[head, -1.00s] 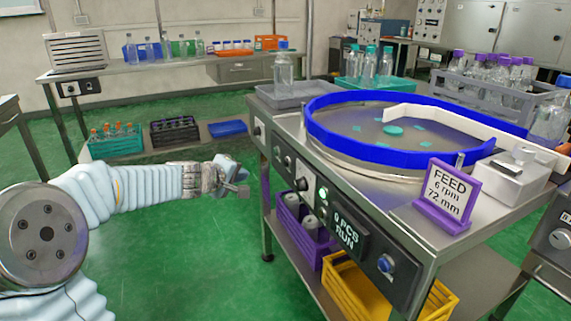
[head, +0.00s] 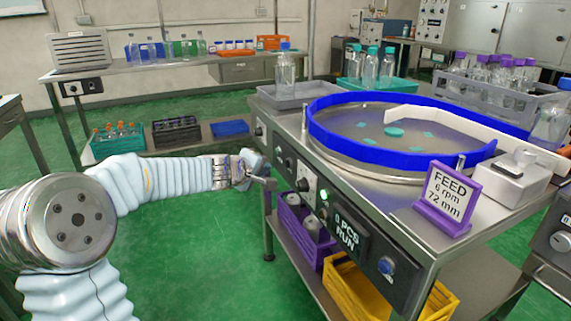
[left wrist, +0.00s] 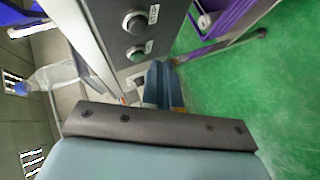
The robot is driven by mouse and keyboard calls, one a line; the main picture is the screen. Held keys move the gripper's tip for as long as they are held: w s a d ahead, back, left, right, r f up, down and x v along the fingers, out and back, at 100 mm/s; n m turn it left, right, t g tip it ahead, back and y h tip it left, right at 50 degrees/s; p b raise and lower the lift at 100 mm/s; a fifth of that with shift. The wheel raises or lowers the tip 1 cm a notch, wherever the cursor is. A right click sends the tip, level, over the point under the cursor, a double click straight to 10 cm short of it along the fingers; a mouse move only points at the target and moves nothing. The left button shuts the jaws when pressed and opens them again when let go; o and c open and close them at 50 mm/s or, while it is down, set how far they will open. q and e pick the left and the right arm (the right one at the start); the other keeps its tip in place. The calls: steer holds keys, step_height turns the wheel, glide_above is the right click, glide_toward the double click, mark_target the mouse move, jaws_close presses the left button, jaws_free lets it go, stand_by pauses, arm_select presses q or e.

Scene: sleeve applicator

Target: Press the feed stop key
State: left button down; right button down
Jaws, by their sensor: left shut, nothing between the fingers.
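The front panel of the feeder table (head: 300,200) carries several keys and knobs. They include a dark round key (head: 302,184), a green lit key (head: 323,194) and a blue knob (head: 386,264). My left gripper (head: 268,183) is shut and empty, just left of the dark round key, seemingly a little short of the panel. My right gripper is not in view.
A display (head: 347,233) reads "0 PCS RUN". A blue-rimmed turntable (head: 400,155) and a purple sign (head: 444,195) reading "FEED 6 rpm 72 mm" stand on top. Purple (head: 289,222) and yellow (head: 345,290) crates sit on the shelf below.

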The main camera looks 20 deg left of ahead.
arm_select(q)
steer(key=shift+w+d, duration=0.9)
steer(key=shift+w, duration=0.15)
stand_by(1.4)
steer(key=shift+w+d, duration=0.25)
steer(key=shift+w, duration=0.05)
steer(key=shift+w+d, duration=0.3)
steer(key=shift+w, duration=0.05)
stand_by(0.7)
steer(key=shift+s+a, duration=0.6)
steer(key=shift+s, duration=0.05)
steer(key=shift+s+a+b, duration=0.25)
steer(key=shift+s+a, duration=0.55)
steer(key=shift+s, duration=0.2)
steer(key=shift+s+a+b, duration=0.2)
steer(key=shift+s+a, duration=0.6)
steer(key=shift+s, duration=0.15)
